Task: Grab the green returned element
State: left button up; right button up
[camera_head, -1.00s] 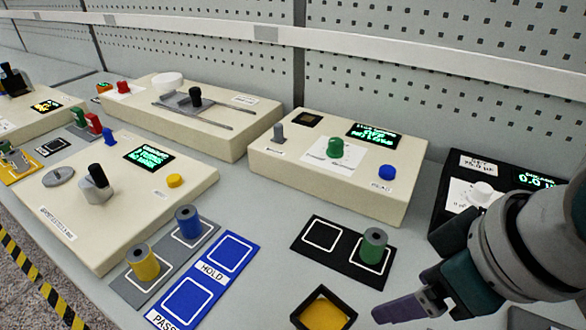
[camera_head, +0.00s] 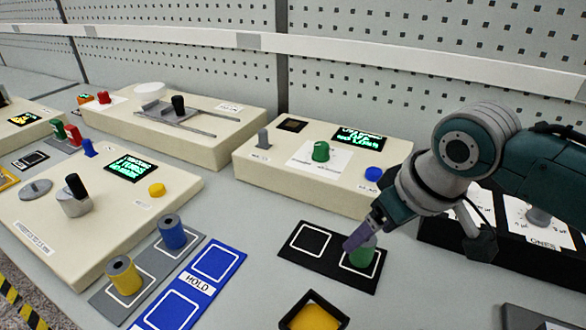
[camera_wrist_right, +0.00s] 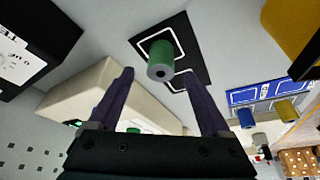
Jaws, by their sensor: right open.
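The green spool (camera_head: 362,257) stands upright in the right white square of a black two-square mat (camera_head: 314,250); its upper part is partly covered by my gripper in the head view. In the right wrist view the green spool (camera_wrist_right: 160,58) shows its dark centre hole, ahead of and between the two fingertips. My right gripper (camera_head: 358,238) is open, with its purple fingers close to the spool; I cannot tell whether they touch it. The right gripper's fingers (camera_wrist_right: 158,74) are spread apart and hold nothing. My left gripper is not in view.
A cream device with a green knob (camera_head: 320,151) and blue button stands behind the mat. Yellow (camera_head: 124,277) and blue (camera_head: 172,233) spools stand on a grey mat, beside a blue mat (camera_head: 215,263). A yellow-bottomed black tray (camera_head: 314,315) lies in front. A black box (camera_head: 450,233) is at right.

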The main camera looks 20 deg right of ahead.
jog(key=x, duration=0.3)
jog(key=shift+w+f+b, duration=0.15)
jog(key=shift+f+b, duration=0.05)
jog(key=shift+b, duration=0.2)
grip_shut()
dwell(0.3)
